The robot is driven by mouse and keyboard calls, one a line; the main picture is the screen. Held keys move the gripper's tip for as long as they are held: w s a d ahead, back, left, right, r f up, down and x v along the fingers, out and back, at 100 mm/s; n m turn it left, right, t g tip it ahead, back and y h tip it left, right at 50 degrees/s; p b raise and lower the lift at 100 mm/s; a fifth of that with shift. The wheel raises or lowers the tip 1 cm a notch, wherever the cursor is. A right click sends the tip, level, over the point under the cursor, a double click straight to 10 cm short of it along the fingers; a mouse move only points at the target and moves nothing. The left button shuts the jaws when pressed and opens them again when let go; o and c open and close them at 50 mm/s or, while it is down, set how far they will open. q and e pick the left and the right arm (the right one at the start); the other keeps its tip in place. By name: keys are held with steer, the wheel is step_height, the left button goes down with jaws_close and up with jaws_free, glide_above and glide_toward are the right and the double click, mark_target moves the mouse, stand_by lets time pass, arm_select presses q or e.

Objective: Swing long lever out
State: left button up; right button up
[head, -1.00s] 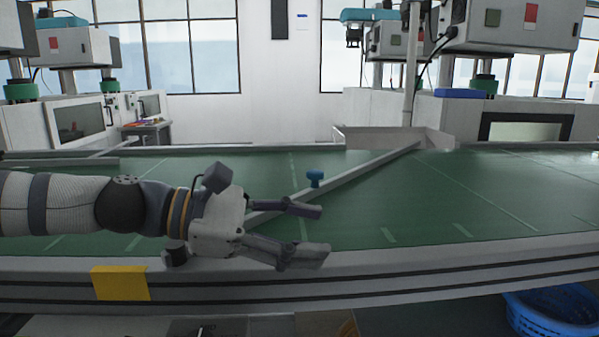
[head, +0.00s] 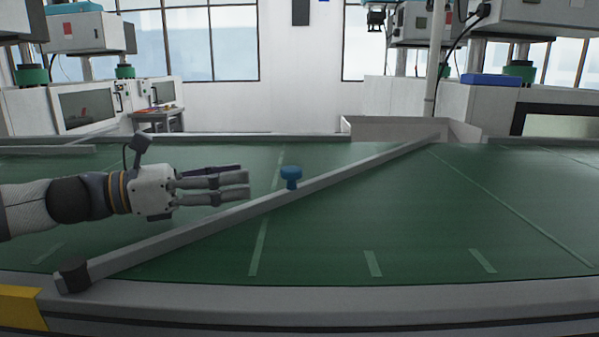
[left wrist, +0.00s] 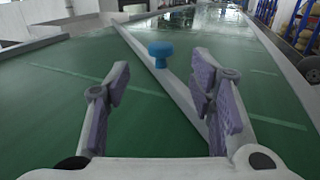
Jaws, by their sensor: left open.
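The long lever (head: 350,168) is a grey bar lying diagonally across the green belt. It runs from a dark pivot (head: 73,276) at the near left rim to the far side by a grey tray. In the left wrist view the knob (left wrist: 161,52) shows ahead, beyond and between the open fingers (left wrist: 160,85). My right gripper is not in view.
The green belt (head: 440,225) is wide and clear on the right of the bar. A grey rail (head: 350,293) edges the belt in front, with a yellow patch (head: 22,308) at left. A grey open tray (head: 395,128) stands at the far edge.

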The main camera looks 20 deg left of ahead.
mark_target(292, 168)
arm_select(q)
steer(key=x, duration=0.3)
steer(key=b+x, duration=0.1)
steer(key=x, duration=0.2)
steer(key=b+x, duration=0.1)
steer(key=x, duration=0.2)
steer(key=shift+w+d+f, duration=0.1)
steer(key=shift+d+f, duration=0.2)
steer(key=shift+w+d+r, duration=0.2)
steer(key=shift+w+d, duration=0.15)
steer(key=shift+d, duration=0.05)
jaws_close()
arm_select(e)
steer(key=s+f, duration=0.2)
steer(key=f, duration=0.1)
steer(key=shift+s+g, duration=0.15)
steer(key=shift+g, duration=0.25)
